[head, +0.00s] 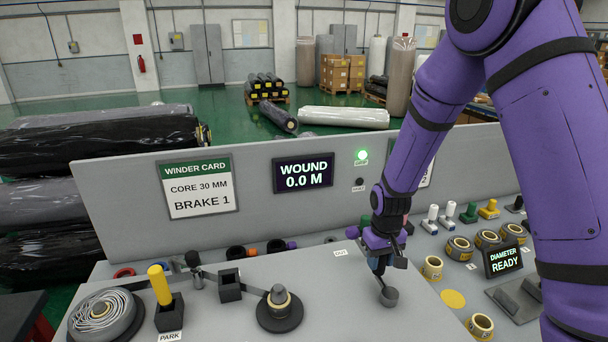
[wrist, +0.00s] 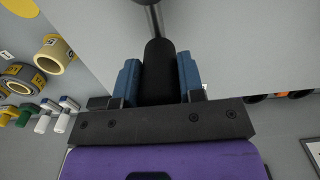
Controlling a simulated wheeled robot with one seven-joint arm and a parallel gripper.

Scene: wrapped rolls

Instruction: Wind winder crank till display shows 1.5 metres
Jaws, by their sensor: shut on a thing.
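The display (head: 303,173) on the grey back panel reads WOUND 0.0 M. The winder crank has a grey hub (head: 389,297) on the bench top, with a metal arm rising from it. My gripper (head: 377,266) is at the upper end of that arm. In the wrist view its blue fingers (wrist: 160,80) are shut on the black crank handle (wrist: 159,65), one on each side. The metal crank arm (wrist: 153,18) runs off the top edge there. In the head view the handle is mostly hidden by my gripper.
A striped tape roll (head: 104,315), a yellow peg (head: 159,284) in a PARK block and a spindle (head: 279,305) stand left of the crank. A green lamp (head: 362,155) is lit. Cores (head: 432,267) and a DIAMETER READY display (head: 503,260) are at right.

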